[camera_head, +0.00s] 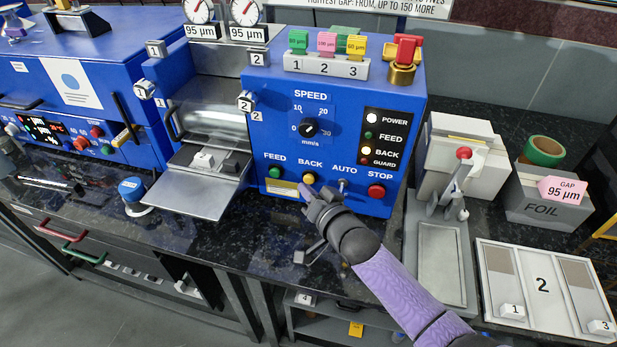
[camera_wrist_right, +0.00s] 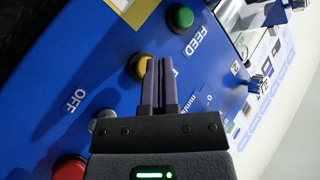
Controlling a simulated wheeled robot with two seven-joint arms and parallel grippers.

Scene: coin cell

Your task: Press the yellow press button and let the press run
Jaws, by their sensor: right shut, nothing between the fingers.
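The yellow press button (camera_head: 309,179) is on the front panel of the blue press (camera_head: 240,110), under the BACK label. It also shows in the right wrist view (camera_wrist_right: 138,66), beside the fingertips. My right gripper (camera_head: 305,188) is shut and empty, with its tips at the yellow button. In the right wrist view the closed fingers (camera_wrist_right: 158,62) overlap the button's edge; I cannot tell whether they touch it. The BACK lamp (camera_head: 367,149) and the POWER lamp (camera_head: 371,115) are lit. My left gripper is not in view.
The green FEED button (camera_head: 275,172) is left of the yellow one. The AUTO switch (camera_head: 343,186) and red STOP button (camera_head: 376,191) are to its right. A metal tray (camera_head: 199,193) sticks out at the press's left. A lever tool (camera_head: 455,185) stands at right.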

